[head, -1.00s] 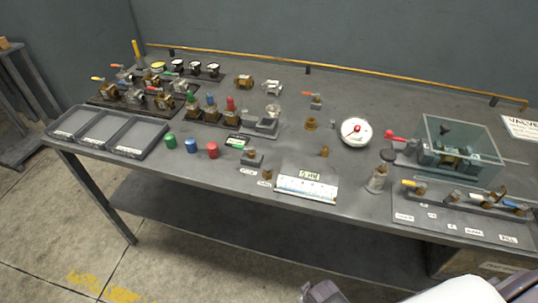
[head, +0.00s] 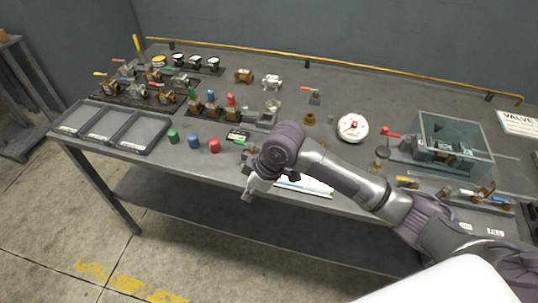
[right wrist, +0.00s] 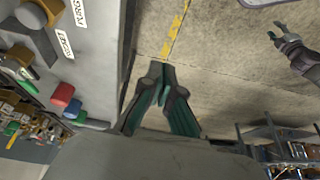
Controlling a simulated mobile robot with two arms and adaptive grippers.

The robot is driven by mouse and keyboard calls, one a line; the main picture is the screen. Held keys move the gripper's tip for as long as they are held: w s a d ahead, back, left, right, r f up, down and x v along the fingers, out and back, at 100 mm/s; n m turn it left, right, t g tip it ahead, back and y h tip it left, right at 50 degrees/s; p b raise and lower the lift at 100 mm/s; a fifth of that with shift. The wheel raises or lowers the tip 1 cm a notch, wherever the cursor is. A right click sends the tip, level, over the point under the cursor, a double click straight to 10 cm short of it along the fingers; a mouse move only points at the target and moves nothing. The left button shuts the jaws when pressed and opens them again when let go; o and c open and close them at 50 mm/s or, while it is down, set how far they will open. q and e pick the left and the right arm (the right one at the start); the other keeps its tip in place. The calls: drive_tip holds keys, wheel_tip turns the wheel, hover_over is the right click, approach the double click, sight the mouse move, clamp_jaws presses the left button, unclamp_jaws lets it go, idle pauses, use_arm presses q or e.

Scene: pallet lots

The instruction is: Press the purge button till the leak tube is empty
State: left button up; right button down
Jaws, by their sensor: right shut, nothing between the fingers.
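My right gripper (head: 247,197) is shut and empty, hanging just off the table's front edge. In the right wrist view its fingers (right wrist: 160,84) are together over the floor. Beside them on the table is a white PURGE label (right wrist: 80,12) with a brass knob (right wrist: 48,8), which looks like the purge button. The gripper is apart from the knob. What looks like my left gripper (right wrist: 279,31) is small in the wrist view.
A SOCKET label (right wrist: 67,43) lies next to the PURGE label. Green (head: 173,136), blue (head: 194,141) and red (head: 214,145) caps stand left of my gripper. Grey trays (head: 135,134) are further left.

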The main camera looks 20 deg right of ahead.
drive_tip(key=w+d+r, duration=0.4)
drive_tip(key=d+r, duration=0.1)
drive_tip(key=r, duration=0.1)
drive_tip(key=w+d+r+h, duration=0.1)
drive_tip(key=w+d+r, duration=0.4)
drive_tip(key=r, duration=0.2)
drive_tip(key=shift+d+r, duration=0.3)
drive_tip(key=p+x, duration=0.1)
drive_tip(key=x, duration=0.3)
drive_tip(key=p+x, duration=0.1)
drive_tip(key=x, duration=0.3)
drive_tip(key=s+d+p+x, duration=0.1)
drive_tip(key=x, duration=0.4)
drive_tip(key=shift+f, duration=0.6)
drive_tip(key=shift+s+f, duration=0.1)
drive_tip(key=shift+f, duration=0.05)
